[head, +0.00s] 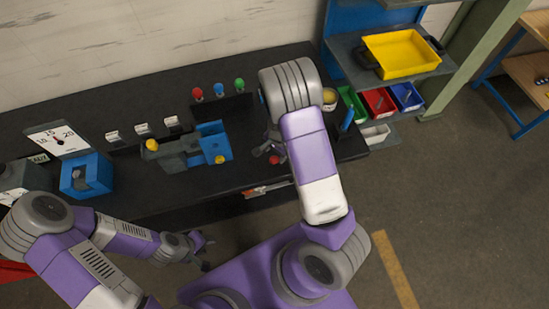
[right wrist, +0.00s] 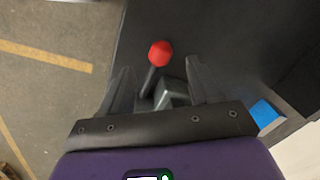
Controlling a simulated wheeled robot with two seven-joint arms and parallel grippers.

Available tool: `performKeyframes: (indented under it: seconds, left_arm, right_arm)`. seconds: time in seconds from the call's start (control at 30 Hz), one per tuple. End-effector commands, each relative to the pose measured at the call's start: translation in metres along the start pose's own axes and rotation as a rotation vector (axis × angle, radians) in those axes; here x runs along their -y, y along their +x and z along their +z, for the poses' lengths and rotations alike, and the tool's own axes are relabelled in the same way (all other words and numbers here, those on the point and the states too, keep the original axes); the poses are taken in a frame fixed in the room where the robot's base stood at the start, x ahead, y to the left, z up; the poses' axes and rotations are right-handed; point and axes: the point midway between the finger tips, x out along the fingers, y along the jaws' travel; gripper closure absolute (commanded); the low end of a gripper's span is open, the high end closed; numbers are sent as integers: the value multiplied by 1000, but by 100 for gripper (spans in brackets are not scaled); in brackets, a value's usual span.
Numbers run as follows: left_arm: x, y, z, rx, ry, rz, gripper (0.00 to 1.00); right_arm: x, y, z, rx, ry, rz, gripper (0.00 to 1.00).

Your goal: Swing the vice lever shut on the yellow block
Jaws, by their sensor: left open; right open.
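A red ball knob (head: 274,159) on a short dark lever stands at the bench's front edge, under my right arm. In the right wrist view the red knob (right wrist: 160,53) lies just beyond my right gripper (right wrist: 157,66). The dark lever stem (right wrist: 149,80) and a grey metal block (right wrist: 172,94) show between its open fingers. I cannot tell whether the fingers touch the stem. My right gripper also shows in the head view (head: 266,148). My left gripper (head: 206,252) is open and empty, in front of the bench.
A blue and grey fixture (head: 175,157) with yellow round parts stands left of the lever. Red, blue and green knobs (head: 219,89) stand behind it. Coloured bins (head: 378,101) and a yellow tray (head: 402,53) are at right.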

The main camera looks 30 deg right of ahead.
Motion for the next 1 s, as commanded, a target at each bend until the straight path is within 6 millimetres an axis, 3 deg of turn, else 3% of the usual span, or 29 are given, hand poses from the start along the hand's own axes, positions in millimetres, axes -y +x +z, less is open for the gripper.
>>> performKeyframes:
  seconds: [0.1,0.3,0.7,1.0]
  left_arm:
    - [2,6,0,0,0,0,57]
    - [4,11,0,0,0,0,57]
    - [4,11,0,0,0,0,57]
    - [4,11,0,0,0,0,57]
  right_arm:
    - [-1,24,0,1,0,3,37]
    - [-1,49,0,0,-2,1,37]
    - [0,57,0,0,-3,0,37]
    - [0,57,0,-1,-3,0,83]
